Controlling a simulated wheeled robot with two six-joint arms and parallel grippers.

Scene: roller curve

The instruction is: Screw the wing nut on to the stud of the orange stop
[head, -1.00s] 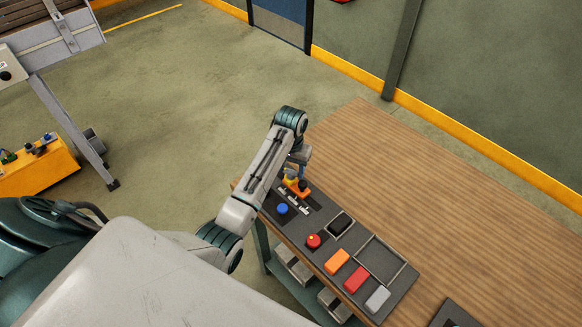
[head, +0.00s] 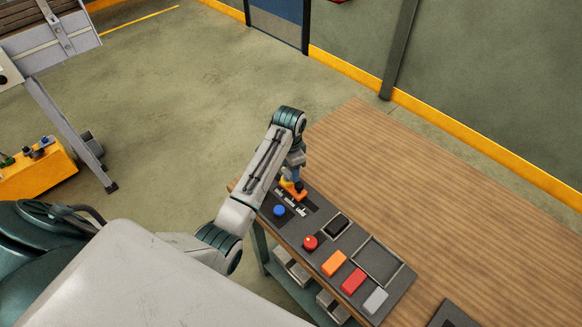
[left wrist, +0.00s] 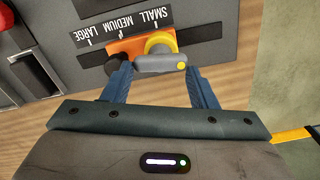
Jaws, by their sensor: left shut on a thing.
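The orange stop (left wrist: 127,47) sits on the dark panel beside the SMALL, MEDIUM and LARGE marks; in the head view it shows under my left gripper (head: 292,181). A black knob (left wrist: 117,64) stands at its left in the left wrist view. The wing nut (left wrist: 158,63), a grey bar with a yellow dot at one end, lies between the blue fingers of my left gripper (left wrist: 160,70), which are shut on it. A round yellow part (left wrist: 161,41) shows just behind the nut. The stud is hidden, so I cannot tell how far the nut is on. My right gripper is out of view.
The panel (head: 318,258) on the wooden table (head: 450,195) also carries a blue button (head: 279,210), a red knob (head: 310,242), orange, red and grey blocks, and an empty tray (head: 402,266). The table beyond the panel is clear.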

